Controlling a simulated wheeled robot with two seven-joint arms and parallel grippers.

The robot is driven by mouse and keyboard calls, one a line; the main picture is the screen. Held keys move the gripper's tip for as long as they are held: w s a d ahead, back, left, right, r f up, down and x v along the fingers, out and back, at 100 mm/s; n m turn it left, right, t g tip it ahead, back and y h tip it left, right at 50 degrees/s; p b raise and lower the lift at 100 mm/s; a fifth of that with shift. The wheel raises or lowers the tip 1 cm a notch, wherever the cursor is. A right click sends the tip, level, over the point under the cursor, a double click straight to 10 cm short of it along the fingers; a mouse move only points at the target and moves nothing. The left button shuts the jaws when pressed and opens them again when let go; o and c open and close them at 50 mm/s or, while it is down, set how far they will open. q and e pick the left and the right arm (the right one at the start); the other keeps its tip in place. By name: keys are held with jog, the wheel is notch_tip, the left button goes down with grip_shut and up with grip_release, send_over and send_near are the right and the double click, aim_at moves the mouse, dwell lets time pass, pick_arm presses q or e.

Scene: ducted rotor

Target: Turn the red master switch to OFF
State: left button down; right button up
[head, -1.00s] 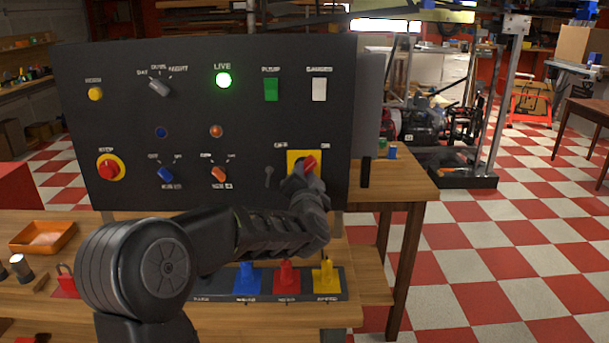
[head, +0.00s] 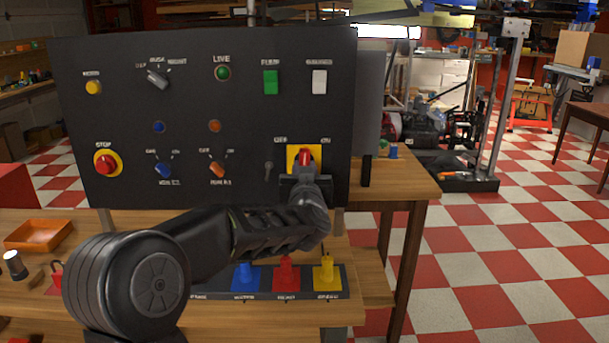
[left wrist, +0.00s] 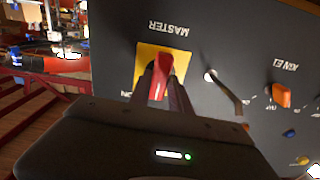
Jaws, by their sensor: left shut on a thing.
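The red master switch (head: 305,155) sits on a yellow square plate (head: 292,152) at the panel's lower right. Its handle stands about upright, between the OFF label at upper left and the ON label at upper right. It also shows in the left wrist view (left wrist: 162,70), where the panel appears upside down. My left gripper (head: 304,172) is shut on the handle, one finger on each side (left wrist: 161,84). The gripper hides the switch's lower part in the head view. My right gripper is not in view.
The LIVE lamp (head: 223,73) is dim green. A red stop button (head: 106,163) is at far left. Blue, red and yellow plugs stand on the bench (head: 370,290) below my forearm.

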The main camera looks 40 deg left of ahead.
pick_arm(q)
jog(key=shift+f+n+b, duration=0.1)
jog(key=shift+n+b, duration=2.25)
jog(key=shift+n, duration=2.35)
jog(key=c, duration=1.2)
grip_release()
jog(key=v, duration=0.7)
jog(key=shift+s+d, duration=0.25)
jog(key=shift+s, duration=0.05)
